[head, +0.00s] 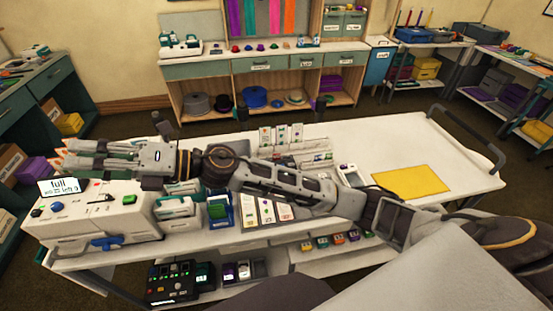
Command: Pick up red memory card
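My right arm reaches from the right across the white cart top (430,135). My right gripper (72,154) is at the cart's left end, above and behind a white machine (105,208) with coloured buttons and a small display (62,186) reading "full". Its fingers point left; I cannot tell how far apart they are or whether anything is between them. I cannot make out a red memory card for certain. A row of small coloured items, one reddish (322,242), sits on the lower shelf. My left gripper is not in view.
White card strips (267,211), a blue tray (219,212) and small white devices (347,174) stand near my forearm. A yellow mat (411,180) lies at the right, with clear cart top around it. A black control box (172,281) is low in front.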

